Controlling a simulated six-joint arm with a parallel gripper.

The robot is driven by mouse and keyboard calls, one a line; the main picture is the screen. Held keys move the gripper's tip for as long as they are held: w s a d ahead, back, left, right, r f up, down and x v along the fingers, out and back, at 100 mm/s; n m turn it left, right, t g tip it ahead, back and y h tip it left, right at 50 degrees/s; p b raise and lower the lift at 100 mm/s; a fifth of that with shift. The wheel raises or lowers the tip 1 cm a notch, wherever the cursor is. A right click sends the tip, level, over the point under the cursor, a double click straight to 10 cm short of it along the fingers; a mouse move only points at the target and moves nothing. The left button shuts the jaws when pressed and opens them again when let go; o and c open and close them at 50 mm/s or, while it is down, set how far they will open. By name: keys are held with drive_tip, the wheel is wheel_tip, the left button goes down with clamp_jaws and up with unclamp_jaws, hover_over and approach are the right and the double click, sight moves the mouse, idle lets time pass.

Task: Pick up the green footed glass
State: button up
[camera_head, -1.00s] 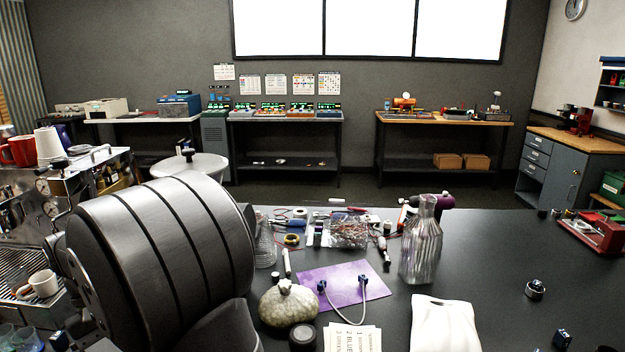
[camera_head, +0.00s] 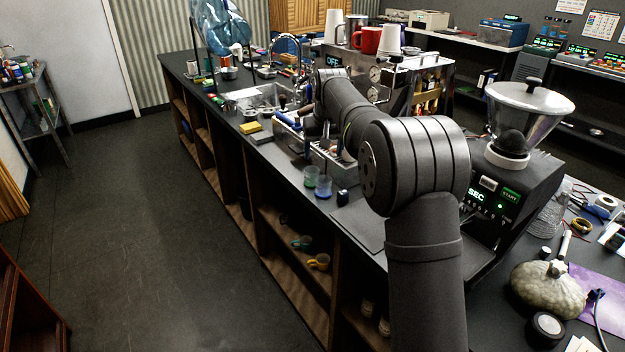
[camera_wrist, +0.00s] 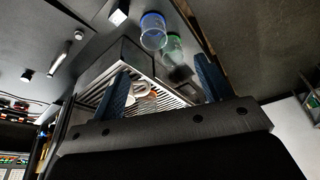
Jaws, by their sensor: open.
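A green glass (camera_head: 311,176) stands near the front edge of the long dark counter, beside a blue glass (camera_head: 323,187). In the wrist view the green glass (camera_wrist: 173,47) is next to the blue-rimmed glass (camera_wrist: 153,31), beyond my fingertips. The foot of the green glass is not clear. My gripper (camera_wrist: 162,66) is open and empty, with its two blue fingers wide apart. It is short of the glasses and touches neither. In the head view my arm reaches back along the counter past the glasses; its gripper end is hard to make out there.
The espresso machine (camera_head: 392,75), with cups on top, stands behind my arm. A grinder (camera_head: 510,180) stands to the right. A yellow sponge (camera_head: 250,128) lies farther left on the counter.

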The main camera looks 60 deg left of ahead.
drive_tip(key=a, duration=0.4)
approach(312, 176)
drive_tip(key=shift+y, duration=0.4)
drive_tip(key=x, duration=0.5)
drive_tip(key=shift+w+a, duration=0.1)
drive_tip(key=shift+w, duration=0.1)
drive_tip(key=shift+w+x, duration=0.15)
drive_tip(key=shift+x, duration=1.45)
drive_tip(key=shift+w+x, duration=0.1)
drive_tip(key=shift+x, duration=1.55)
drive_tip(key=shift+r, duration=0.1)
drive_tip(key=c, duration=1.1)
